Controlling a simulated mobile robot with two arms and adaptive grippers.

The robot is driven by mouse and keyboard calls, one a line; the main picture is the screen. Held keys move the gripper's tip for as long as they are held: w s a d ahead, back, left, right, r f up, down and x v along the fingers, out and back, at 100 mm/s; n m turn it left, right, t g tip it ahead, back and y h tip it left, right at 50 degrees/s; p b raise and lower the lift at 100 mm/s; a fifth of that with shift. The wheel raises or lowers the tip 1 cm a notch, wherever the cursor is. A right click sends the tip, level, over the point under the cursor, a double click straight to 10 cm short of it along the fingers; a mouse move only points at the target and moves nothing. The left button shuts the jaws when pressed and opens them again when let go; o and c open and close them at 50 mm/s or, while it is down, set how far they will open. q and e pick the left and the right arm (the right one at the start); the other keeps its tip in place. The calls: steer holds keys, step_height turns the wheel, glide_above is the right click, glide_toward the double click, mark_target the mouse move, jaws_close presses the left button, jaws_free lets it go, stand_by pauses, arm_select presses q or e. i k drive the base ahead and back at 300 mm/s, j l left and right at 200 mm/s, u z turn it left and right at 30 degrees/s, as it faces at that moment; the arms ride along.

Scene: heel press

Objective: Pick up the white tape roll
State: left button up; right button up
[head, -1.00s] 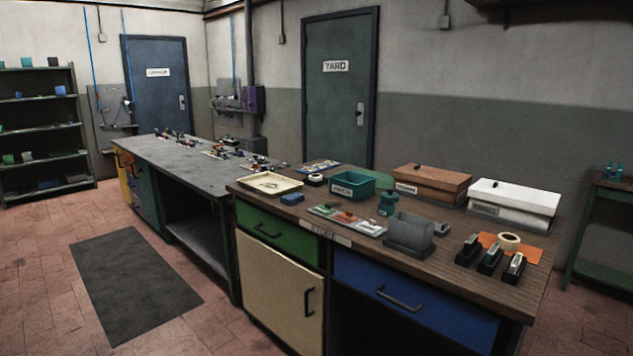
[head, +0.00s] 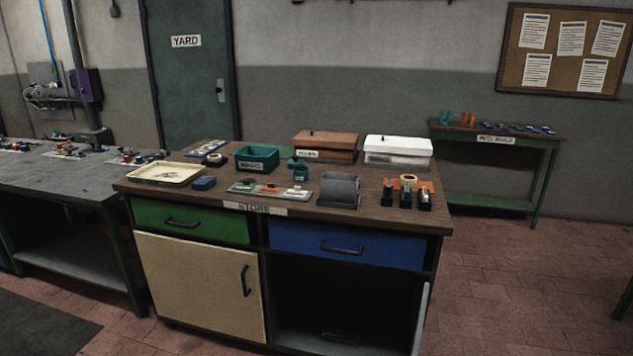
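A cream-white tape roll (head: 408,179) lies at the right end of the wooden-topped store bench (head: 140,184), by an orange sheet (head: 427,186). Several black upright items (head: 406,198) stand just in front of it and partly hide it. A second, dark roll with a pale centre (head: 214,159) lies at the back left of the bench top. Neither of my grippers shows in the head view.
A grey block-like holder (head: 339,188) stands left of the roll. A white lidded box (head: 398,148) and a brown box (head: 326,145) stand behind. A green tub (head: 257,158) and cream tray (head: 166,173) are further left. Floor (head: 520,290) right of the bench is clear.

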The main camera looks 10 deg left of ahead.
mark_target(215, 159)
steer(key=i+j+z, duration=0.15)
steer(key=j, duration=0.4)
steer(key=i+j+z, duration=0.15)
steer(key=j, duration=0.45)
steer(key=i+j+z, duration=0.15)
steer(key=j, duration=0.45)
steer(key=i+j+z, duration=0.1)
steer(key=j, duration=0.5)
steer(key=i+j+z, duration=0.15)
steer(key=j, duration=0.5)
